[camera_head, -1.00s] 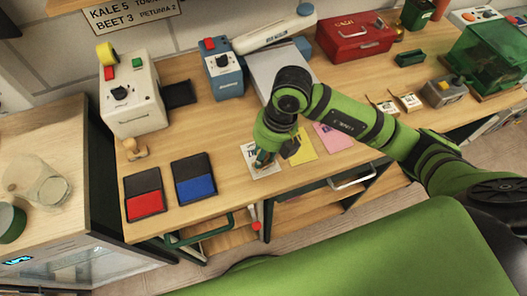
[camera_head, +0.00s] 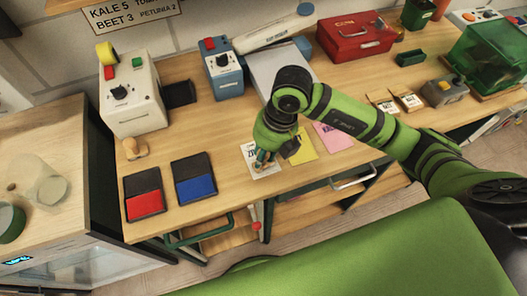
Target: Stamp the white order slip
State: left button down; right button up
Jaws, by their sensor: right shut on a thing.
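The white order slip (camera_head: 265,173) lies flat near the front edge of the bench, partly covered by my right gripper. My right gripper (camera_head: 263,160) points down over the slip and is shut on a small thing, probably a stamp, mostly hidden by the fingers. I cannot tell whether it touches the paper. Another wooden-handled stamp (camera_head: 135,149) stands at the left of the bench. A red ink pad (camera_head: 145,204) and a blue ink pad (camera_head: 196,189) lie open left of the slip. My left gripper is not in view.
A yellow slip (camera_head: 304,150) and a pink slip (camera_head: 333,136) lie right of the white one. Behind stand a white machine (camera_head: 135,110), a blue device (camera_head: 224,78) and a red box (camera_head: 355,38). Bare wood lies between the blue pad and the white slip.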

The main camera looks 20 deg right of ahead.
jog(key=shift+s, duration=0.1)
jog(key=shift+a+p+v, duration=0.25)
jog(key=shift+p+v, duration=0.65)
jog(key=shift+v, duration=0.25)
jog(key=shift+a+p+v, duration=0.25)
jog(key=shift+p+v, duration=0.6)
jog(key=shift+v, duration=0.25)
jog(key=shift+a+p+v, duration=0.25)
jog(key=shift+p+v, duration=0.65)
jog(key=shift+v, duration=0.25)
jog(key=shift+w+r, duration=0.15)
jog(key=shift+w, duration=0.05)
